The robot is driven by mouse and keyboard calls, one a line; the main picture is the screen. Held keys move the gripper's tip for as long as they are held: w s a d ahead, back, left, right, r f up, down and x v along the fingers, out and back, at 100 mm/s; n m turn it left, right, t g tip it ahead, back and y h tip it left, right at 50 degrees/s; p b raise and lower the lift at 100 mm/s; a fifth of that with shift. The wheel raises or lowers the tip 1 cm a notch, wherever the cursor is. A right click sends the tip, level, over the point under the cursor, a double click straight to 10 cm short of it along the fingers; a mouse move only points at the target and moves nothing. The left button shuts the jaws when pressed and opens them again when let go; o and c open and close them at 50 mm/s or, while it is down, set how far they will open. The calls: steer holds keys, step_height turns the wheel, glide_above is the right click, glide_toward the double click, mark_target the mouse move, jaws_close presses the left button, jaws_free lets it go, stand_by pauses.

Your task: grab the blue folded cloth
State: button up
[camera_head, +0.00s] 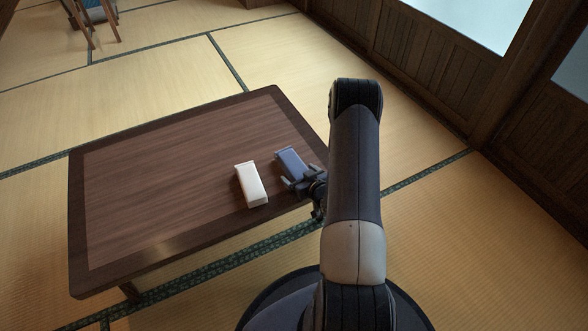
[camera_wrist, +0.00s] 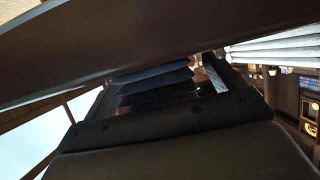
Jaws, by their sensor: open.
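The blue folded cloth (camera_head: 289,160) lies on the low table near its right edge, in the head view. My gripper (camera_head: 298,182) is open at the cloth's near end, with the arm reaching in from the right. The cloth's near end is partly hidden by the gripper in the head view. I cannot tell whether the fingers touch it.
A white folded cloth (camera_head: 251,185) lies just left of the blue one; it also shows in the wrist view (camera_wrist: 277,49). The dark wooden table (camera_head: 160,190) is otherwise clear. A chair (camera_head: 92,20) stands far back left. A panelled wall (camera_head: 425,60) runs along the right.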

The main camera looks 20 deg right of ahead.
steer(key=c, duration=1.1)
steer(key=shift+r, duration=0.15)
